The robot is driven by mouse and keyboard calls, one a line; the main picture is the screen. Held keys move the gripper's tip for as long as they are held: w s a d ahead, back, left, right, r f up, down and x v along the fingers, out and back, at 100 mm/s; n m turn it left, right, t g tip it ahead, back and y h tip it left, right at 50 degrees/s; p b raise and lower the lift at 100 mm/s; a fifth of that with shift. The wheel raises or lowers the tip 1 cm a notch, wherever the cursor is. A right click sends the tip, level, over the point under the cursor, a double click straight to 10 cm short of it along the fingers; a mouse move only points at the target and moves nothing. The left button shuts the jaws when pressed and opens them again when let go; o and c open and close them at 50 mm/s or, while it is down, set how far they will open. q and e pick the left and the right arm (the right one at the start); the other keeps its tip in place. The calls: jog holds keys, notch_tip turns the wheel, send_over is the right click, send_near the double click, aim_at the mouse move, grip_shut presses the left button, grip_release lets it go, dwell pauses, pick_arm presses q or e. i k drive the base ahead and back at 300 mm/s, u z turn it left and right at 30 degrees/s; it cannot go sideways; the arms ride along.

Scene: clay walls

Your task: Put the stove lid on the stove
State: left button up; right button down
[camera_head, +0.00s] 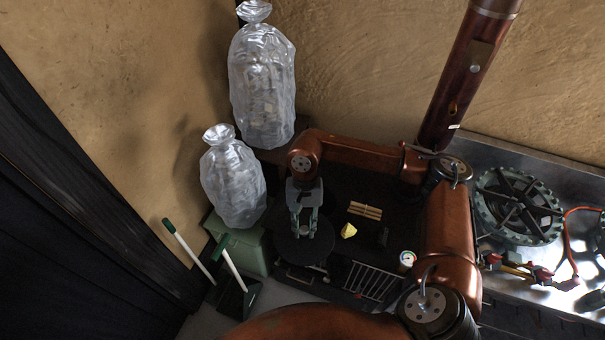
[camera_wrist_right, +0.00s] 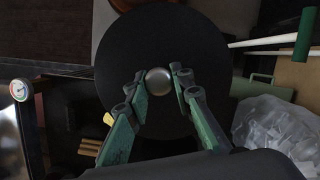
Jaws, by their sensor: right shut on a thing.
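The stove lid (camera_head: 325,240) is a dark round disc with a metal knob (camera_wrist_right: 158,80), which shows in the wrist view. My right gripper (camera_head: 304,220) points down in the head view and is shut on the knob, its fingers on either side. The lid lies over the front left part of the black stove (camera_head: 340,185) in the head view and reaches past its edge. I cannot tell whether it touches the stove. The lid hides what is under it. My left gripper is not in view.
Yellow sticks (camera_head: 365,210), a yellow lump (camera_head: 348,230) and a gauge (camera_head: 407,258) are on the stove. The stovepipe (camera_head: 470,70) rises behind. Plastic bags (camera_head: 262,85) stand at left, near a green bin (camera_head: 242,245) and a dustpan (camera_head: 238,298). A gas burner (camera_head: 518,207) is at right.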

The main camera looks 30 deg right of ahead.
aim_at(338, 165)
jog(key=u, duration=0.35)
jog(key=k, duration=0.4)
jog(key=u, duration=0.7)
jog(key=i, duration=0.85)
jog(key=z, duration=1.3)
jog(key=i, duration=0.4)
jog(key=z, duration=0.35)
